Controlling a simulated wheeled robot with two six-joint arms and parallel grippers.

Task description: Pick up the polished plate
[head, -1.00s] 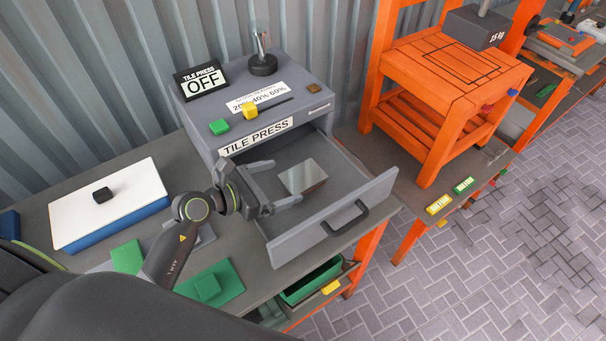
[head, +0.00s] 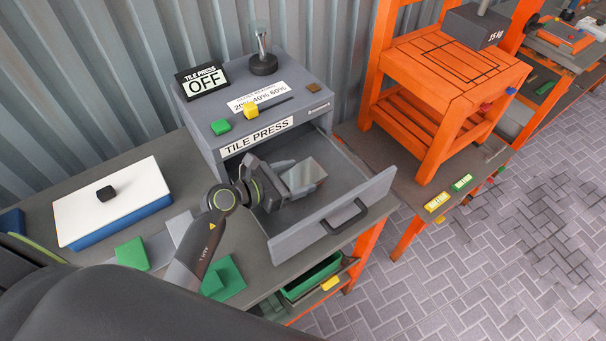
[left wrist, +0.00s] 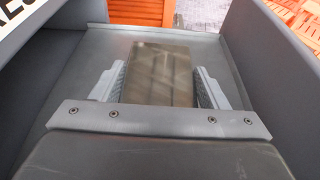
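The polished plate (head: 304,174) is a shiny grey rectangle in the open drawer of the tile press. In the left wrist view the plate (left wrist: 160,75) lies between the fingers and reflects its surroundings. My left gripper (head: 290,178) reaches into the drawer from the left. Any gap under the plate is too small to tell. My right gripper is not in view.
The drawer's front wall (head: 335,215) with its dark handle stands close in front of the gripper. The tile press (head: 255,115) rises behind, with an OFF sign (head: 202,80). A white-topped blue box (head: 115,200) and green pieces (head: 132,253) lie on the left.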

